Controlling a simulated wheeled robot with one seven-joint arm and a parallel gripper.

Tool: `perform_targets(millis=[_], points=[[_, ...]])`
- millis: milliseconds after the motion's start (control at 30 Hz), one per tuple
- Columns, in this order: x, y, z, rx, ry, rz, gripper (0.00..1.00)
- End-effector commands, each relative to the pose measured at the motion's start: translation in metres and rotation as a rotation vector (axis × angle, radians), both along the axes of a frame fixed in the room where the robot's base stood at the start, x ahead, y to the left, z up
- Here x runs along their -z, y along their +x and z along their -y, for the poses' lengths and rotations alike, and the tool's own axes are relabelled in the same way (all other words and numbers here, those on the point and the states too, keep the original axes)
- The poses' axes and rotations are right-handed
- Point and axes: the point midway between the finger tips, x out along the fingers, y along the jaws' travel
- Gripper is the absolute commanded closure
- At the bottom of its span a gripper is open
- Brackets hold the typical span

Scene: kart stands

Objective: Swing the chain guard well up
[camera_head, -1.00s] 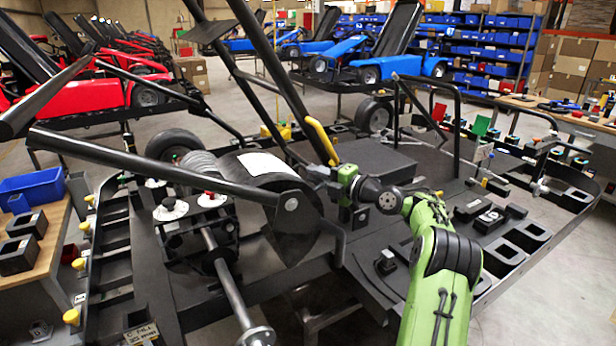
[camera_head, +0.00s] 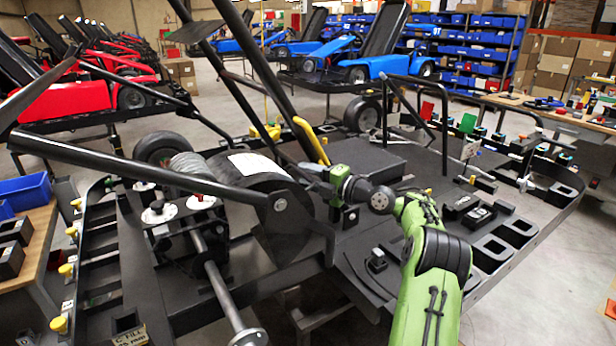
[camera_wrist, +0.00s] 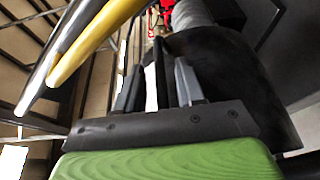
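The chain guard (camera_head: 249,180) is a black rounded cover with a white label on top. It sits low over the drive parts in the head view, with a round pivot bolt on its near side. My gripper (camera_head: 313,171) is at the guard's right-hand side, near its upper edge. In the wrist view my gripper (camera_wrist: 159,78) has its two fingers apart, with a dark surface and a white strip showing between them. The dark curved guard (camera_wrist: 225,75) fills the area to their right. Whether the fingers touch it, I cannot tell.
A yellow bar (camera_head: 316,143) stands close behind my gripper and also shows in the wrist view (camera_wrist: 92,38). A black slanting tube (camera_head: 150,172) crosses the guard's near side. A steel shaft (camera_head: 216,283) lies in front. Open deck is to the right.

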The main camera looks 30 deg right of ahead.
Motion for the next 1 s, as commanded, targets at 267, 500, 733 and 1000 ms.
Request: perform_targets(millis=[267, 500, 733, 1000], points=[[0.002, -0.063, 0.028, 0.008, -0.002, -0.001, 0.62], [0.000, -0.121, 0.050, 0.006, 0.001, -0.001, 0.62], [-0.001, -0.143, 0.058, 0.002, 0.001, 0.000, 0.62], [-0.001, -0.143, 0.058, 0.001, 0.001, 0.000, 0.62]])
